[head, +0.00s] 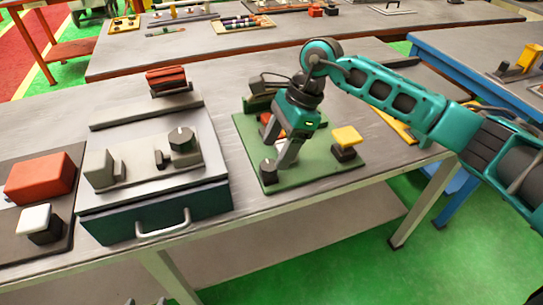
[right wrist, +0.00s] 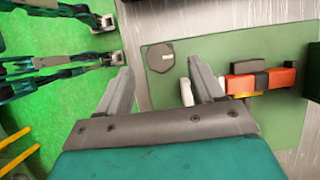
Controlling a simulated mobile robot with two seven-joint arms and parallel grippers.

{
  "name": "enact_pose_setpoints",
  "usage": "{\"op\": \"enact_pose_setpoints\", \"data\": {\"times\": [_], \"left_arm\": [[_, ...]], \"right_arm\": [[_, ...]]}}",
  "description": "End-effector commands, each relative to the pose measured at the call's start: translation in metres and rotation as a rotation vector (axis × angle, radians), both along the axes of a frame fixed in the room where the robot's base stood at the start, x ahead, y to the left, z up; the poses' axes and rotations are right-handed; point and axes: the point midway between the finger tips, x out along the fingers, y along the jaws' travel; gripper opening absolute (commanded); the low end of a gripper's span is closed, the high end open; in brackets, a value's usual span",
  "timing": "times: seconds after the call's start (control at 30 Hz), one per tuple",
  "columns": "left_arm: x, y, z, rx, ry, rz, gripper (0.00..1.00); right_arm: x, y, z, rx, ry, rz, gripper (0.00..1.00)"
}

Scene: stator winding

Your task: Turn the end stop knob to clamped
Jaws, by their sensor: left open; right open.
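A dark knob (head: 268,171), seemingly the end stop knob, stands at the near left corner of a green board (head: 318,172). In the right wrist view the knob (right wrist: 159,56) looks many-sided, with a short pale mark lying nearly level on its top. My right gripper (head: 277,150) is open above the board, pointing down beside the knob. In its wrist view the fingertips (right wrist: 161,70) are apart, with the knob in the gap between them in the picture; no contact is visible. Two small grey tips at the bottom edge of the head view seem to be my left gripper (head: 146,301), apart and empty.
A yellow-topped block (head: 346,137) stands right on the board. A red and black part (right wrist: 262,80) lies beside the right finger. A grey fixture (head: 200,150) with another knob (head: 183,139) stands left. The board's front strip is clear.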

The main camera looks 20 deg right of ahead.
Motion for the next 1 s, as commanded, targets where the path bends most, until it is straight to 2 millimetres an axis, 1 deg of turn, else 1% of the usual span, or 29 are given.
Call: {"op": "enact_pose_setpoints", "data": {"times": [0.03,0.1,0.23,0.4,0.63,1.0], "left_arm": [[0.0,0.0,0.001,0.0,0.0,0.0,0.59],[0.0,0.0,0.002,0.0,0.0,0.0,0.59],[0.0,0.0,0.003,0.0,0.0,0.0,0.59],[0.0,0.0,0.003,0.0,0.0,0.0,0.59],[0.001,0.0,0.003,0.0,-0.002,0.0,0.59],[0.004,0.0,0.005,0.0,-0.008,0.0,0.59]], "right_arm": [[-0.001,0.004,-0.008,0.0,0.004,0.002,0.67],[-0.001,0.008,-0.018,0.001,0.002,0.002,0.67],[-0.001,0.013,-0.03,0.001,0.001,0.002,0.67],[-0.001,0.015,-0.036,0.0,0.0,0.001,0.67],[-0.001,0.015,-0.036,0.0,0.0,0.001,0.66],[-0.001,0.015,-0.036,0.001,0.0,0.001,0.31]]}}
